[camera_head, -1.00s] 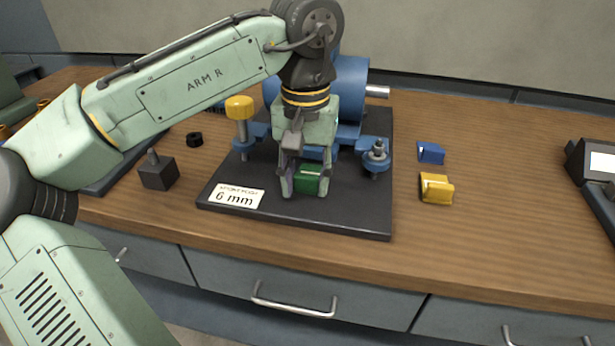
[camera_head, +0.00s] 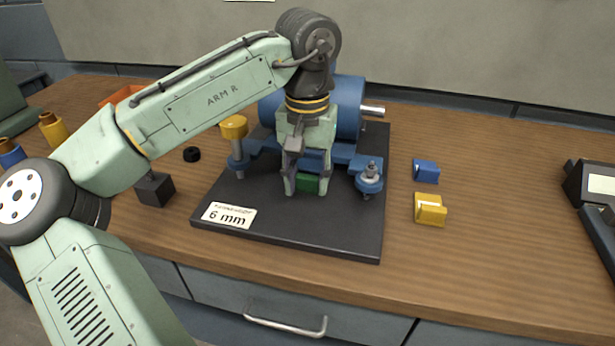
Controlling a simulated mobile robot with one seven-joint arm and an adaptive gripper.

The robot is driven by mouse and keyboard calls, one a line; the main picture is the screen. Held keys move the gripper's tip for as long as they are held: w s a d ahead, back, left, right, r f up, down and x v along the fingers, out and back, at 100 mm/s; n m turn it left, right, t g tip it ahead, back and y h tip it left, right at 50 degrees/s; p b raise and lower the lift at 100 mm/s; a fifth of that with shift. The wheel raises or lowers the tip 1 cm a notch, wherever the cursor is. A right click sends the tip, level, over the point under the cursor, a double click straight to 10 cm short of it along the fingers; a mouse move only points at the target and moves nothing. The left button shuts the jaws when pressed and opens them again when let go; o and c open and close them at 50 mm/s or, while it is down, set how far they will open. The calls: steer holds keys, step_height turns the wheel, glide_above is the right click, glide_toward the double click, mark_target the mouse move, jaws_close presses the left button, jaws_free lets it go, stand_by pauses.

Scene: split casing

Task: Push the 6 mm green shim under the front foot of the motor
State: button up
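The green shim (camera_head: 308,183) shows low between the fingers of my gripper (camera_head: 307,186), just above or on the dark base plate (camera_head: 300,228). The fingers sit on either side of the shim and appear closed on it. The blue motor (camera_head: 349,105) stands on the plate behind my gripper. Its blue foot bar runs behind the fingers. My gripper hides the middle of that bar, so I cannot tell whether the shim's far edge is under the foot. A white card (camera_head: 229,215) reading "6 mm" lies on the plate's front left.
A yellow-topped bolt (camera_head: 234,129) stands left of my gripper; a bolt with a blue collar (camera_head: 369,178) stands right. A blue shim (camera_head: 426,171) and a yellow shim (camera_head: 430,209) lie on the wooden bench. A dark block (camera_head: 155,189) and black ring (camera_head: 192,154) are left.

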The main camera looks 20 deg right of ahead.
mark_target(308, 178)
steer(key=o, duration=0.5)
steer(key=shift+w, duration=0.2)
steer(key=shift+c, duration=0.2)
steer(key=shift+r, duration=0.2)
step_height(308, 178, up, 12)
steer(key=shift+s+f, duration=0.15)
steer(key=shift+f, duration=0.05)
